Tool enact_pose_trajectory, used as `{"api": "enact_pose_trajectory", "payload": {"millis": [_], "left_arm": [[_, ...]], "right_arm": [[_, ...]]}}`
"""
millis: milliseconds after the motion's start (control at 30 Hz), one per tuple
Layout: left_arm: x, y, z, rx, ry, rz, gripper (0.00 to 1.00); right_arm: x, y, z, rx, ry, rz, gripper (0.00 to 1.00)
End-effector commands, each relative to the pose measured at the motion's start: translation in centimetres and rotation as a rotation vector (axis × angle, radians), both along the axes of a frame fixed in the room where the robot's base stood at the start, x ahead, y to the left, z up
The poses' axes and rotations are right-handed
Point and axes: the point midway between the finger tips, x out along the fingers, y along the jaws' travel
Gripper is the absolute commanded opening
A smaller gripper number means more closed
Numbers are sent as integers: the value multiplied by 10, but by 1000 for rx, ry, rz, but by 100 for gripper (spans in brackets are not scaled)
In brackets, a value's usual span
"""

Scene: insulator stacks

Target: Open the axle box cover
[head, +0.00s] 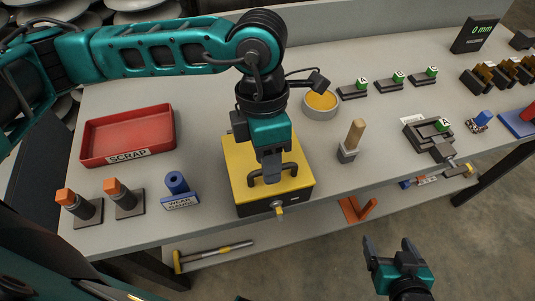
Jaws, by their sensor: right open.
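The axle box is a low dark box with a yellow cover (298,182) on the near middle of the bench. A black bar handle (287,172) stands on top of the cover, and the cover appears to lie flat on the box. My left gripper (272,180) points down over the cover, its fingers at the handle. I see the fingers nearly edge-on, so I cannot tell whether they grip the bar. My arm and gripper hide the cover's back part. My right gripper (388,244) is open and empty, over the floor in front of the bench.
A red scrap tray (128,110), a blue wear gauge (177,184) and two orange-tipped tools (112,187) stand left of the box. A round tin (320,100) and a wooden-handled brush (353,135) stand to its right. A small yellow-tipped latch (279,209) shows on the box front.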

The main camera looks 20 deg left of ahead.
Motion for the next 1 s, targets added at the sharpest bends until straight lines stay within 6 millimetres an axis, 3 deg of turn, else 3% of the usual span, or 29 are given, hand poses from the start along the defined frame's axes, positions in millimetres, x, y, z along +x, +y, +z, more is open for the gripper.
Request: {"api": "enact_pose_trajectory", "payload": {"millis": [167, 533, 1000], "left_arm": [[0, 0, 0, 0, 0, 0, 36], [0, 0, 0, 0, 0, 0, 1], [0, 0, 1, 0, 0, 0, 0]], "right_arm": [[1, 0, 1, 0, -2, 0, 81], [1, 0, 1, 0, -2, 0, 81], [-1, 0, 0, 0, 2, 0, 81]]}}
